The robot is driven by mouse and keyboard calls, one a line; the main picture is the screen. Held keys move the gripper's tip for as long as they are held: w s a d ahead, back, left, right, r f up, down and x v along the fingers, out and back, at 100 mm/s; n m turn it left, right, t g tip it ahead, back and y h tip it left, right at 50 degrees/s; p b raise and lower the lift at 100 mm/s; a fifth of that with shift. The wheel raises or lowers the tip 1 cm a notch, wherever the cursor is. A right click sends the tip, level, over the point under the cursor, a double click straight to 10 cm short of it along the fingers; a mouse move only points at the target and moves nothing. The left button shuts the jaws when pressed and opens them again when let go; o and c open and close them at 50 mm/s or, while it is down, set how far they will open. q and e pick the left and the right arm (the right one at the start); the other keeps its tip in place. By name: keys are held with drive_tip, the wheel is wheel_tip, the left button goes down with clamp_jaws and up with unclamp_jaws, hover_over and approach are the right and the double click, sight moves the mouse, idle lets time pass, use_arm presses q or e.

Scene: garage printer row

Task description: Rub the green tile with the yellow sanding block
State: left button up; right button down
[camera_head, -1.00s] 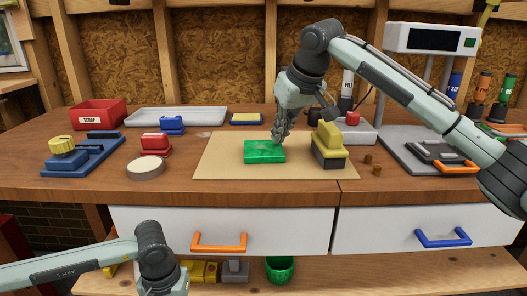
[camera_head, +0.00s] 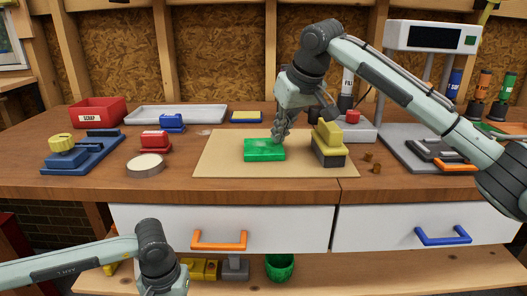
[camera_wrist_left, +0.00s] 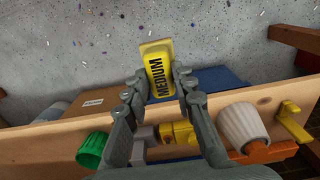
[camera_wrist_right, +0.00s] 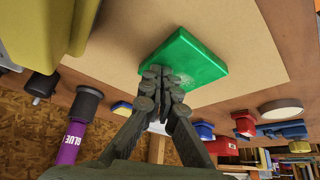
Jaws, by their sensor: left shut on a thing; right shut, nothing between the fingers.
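The green tile (camera_head: 264,150) lies flat on the tan mat (camera_head: 220,170) on the bench; it also shows in the right wrist view (camera_wrist_right: 198,62). My right gripper (camera_head: 278,138) is shut and empty, its fingertips at the tile's back right edge; I cannot tell whether they touch it. My left gripper (camera_wrist_left: 160,88) is shut on the yellow sanding block (camera_wrist_left: 158,72), marked MEDIUM, low in front of the bench. In the head view the left fingers and this block are out of sight. A yellow and dark grey block (camera_head: 329,146) stands on the mat right of the tile.
Small brown pieces (camera_head: 376,168) lie right of the mat. A white roll (camera_head: 146,165), red block (camera_head: 154,142) and blue tool (camera_head: 82,155) stand to the left. Below the bench top are drawers with orange (camera_head: 219,240) and blue (camera_head: 443,237) handles, and a shelf holding a green cup (camera_head: 279,267).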

sight(280, 147)
drive_tip(key=shift+r, duration=2.65)
drive_tip(key=shift+r, duration=0.1)
